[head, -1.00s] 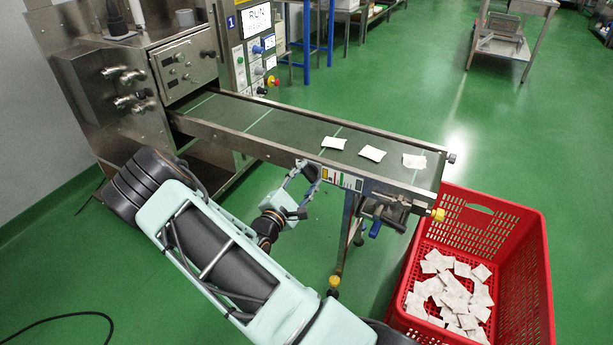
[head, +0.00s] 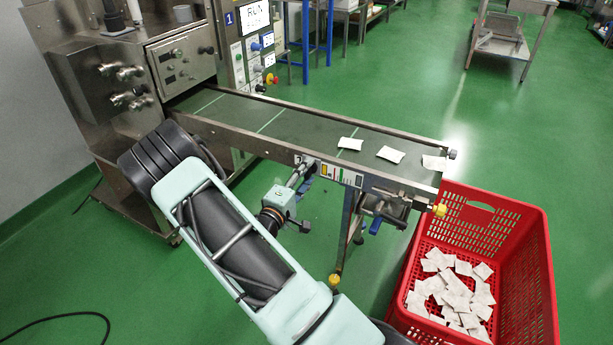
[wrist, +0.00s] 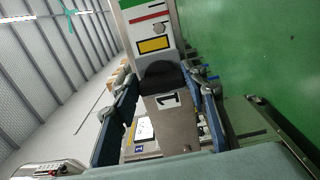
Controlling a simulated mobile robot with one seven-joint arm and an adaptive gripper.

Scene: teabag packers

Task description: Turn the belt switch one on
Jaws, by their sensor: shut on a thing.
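In the wrist view the belt switch (wrist: 160,76) is a black knob on a grey plate marked 1 (wrist: 171,101), beside a panel with a yellow patch and red and green bars. My gripper (wrist: 163,88) has its two blue fingers on either side of the knob, shut on it. In the head view my gripper (head: 303,180) is at the side of the conveyor belt (head: 232,112), left of the coloured label panel (head: 340,175). The knob is hidden there by my gripper. Several white teabags (head: 390,155) lie on the belt.
A red crate (head: 481,208) with many teabags stands at the belt's right end. The steel machine (head: 75,75) with a control panel (head: 253,50) is at the back left. A screen (head: 254,17) reads RUN. Green floor is open behind the belt.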

